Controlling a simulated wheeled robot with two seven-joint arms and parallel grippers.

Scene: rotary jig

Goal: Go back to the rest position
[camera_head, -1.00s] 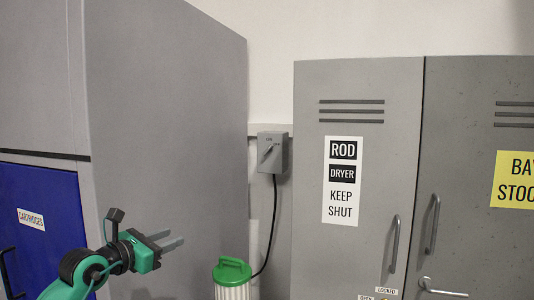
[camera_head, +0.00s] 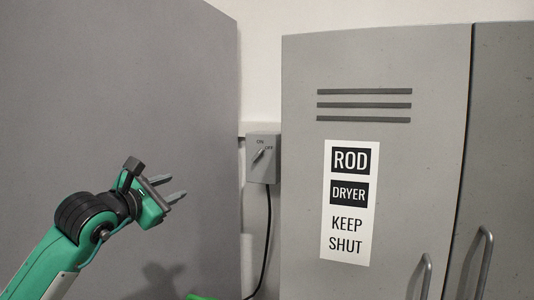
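My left gripper (camera_head: 173,188) is in the lower left, at the end of my green and black arm. Its two grey fingers are apart with nothing between them. It is in front of the side of a large grey cabinet and points right, towards a grey ON/OFF switch box (camera_head: 263,158) on the wall. The gripper is clear of the box. My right gripper is out of view.
A grey locker (camera_head: 445,130) with a "ROD DRYER KEEP SHUT" sign (camera_head: 350,200) fills the right, its doors shut. The large grey cabinet (camera_head: 110,90) stands left. A black cable (camera_head: 267,235) hangs from the box.

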